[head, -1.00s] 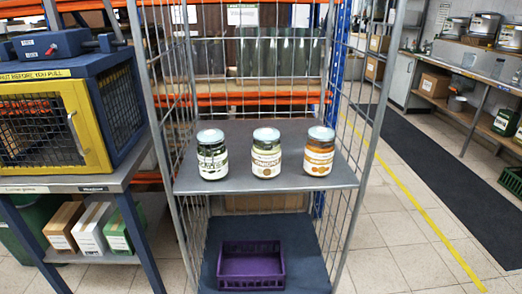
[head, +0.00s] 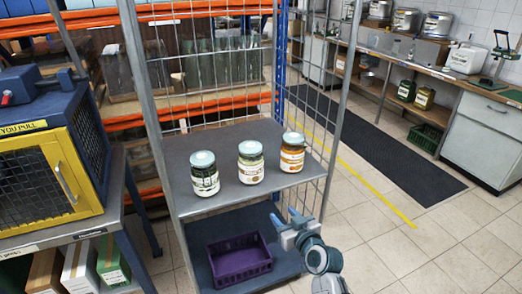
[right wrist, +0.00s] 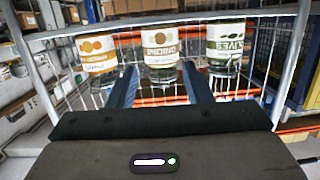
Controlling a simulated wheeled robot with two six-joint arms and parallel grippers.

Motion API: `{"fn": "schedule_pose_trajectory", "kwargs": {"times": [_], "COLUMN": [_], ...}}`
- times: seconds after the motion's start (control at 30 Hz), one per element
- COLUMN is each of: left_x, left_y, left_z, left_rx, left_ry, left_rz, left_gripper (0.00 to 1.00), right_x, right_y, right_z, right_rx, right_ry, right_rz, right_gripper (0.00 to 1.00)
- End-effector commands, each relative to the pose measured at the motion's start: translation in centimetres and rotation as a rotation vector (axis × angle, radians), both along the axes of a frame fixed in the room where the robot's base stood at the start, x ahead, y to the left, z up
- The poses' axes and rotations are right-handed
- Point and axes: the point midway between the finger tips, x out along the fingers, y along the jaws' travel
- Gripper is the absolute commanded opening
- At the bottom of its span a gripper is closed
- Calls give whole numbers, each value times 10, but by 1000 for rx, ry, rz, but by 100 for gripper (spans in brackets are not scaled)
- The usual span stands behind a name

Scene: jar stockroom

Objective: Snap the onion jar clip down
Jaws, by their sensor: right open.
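The onion jar (head: 251,162) is the middle one of three lidded jars on the grey upper shelf of a wire cage trolley. It stands upright, with a pale lid and pale contents. Its clip is too small to make out. In the right wrist view the onion jar (right wrist: 161,62) is in the middle, beyond the fingers. My right gripper (head: 287,222) is below and to the right of the jars, near the shelf's front right corner. In the right wrist view its fingers (right wrist: 160,88) are apart with nothing between them. My left gripper is not in view.
The olive jar (head: 204,174) stands left of the onion jar and the orange jar (head: 292,152) right of it. A purple crate (head: 238,262) lies on the lower deck. Wire mesh sides and upright posts (head: 150,120) bound the shelf. A yellow cage box (head: 48,175) stands at left.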

Motion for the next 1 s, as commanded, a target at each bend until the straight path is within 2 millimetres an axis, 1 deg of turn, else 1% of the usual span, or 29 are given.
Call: {"fn": "schedule_pose_trajectory", "kwargs": {"times": [0.03,0.1,0.2,0.3,0.47,0.57,0.8,1.0], "left_x": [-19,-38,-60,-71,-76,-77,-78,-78], "left_y": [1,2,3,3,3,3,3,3], "left_z": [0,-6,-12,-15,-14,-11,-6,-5], "left_rx": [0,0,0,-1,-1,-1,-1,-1], "left_ry": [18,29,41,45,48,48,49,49], "left_rz": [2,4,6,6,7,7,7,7], "left_gripper": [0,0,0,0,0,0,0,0], "right_x": [17,33,49,57,69,83,125,150], "right_y": [7,13,20,23,27,31,44,53], "right_z": [28,48,69,79,83,84,83,81], "right_rx": [17,32,47,53,57,55,56,57], "right_ry": [-45,-96,-145,-172,-182,-182,-182,-180], "right_rz": [-5,-15,-27,-35,-39,-38,-37,-38], "right_gripper": [45,45,45,45,45,45,45,45]}}
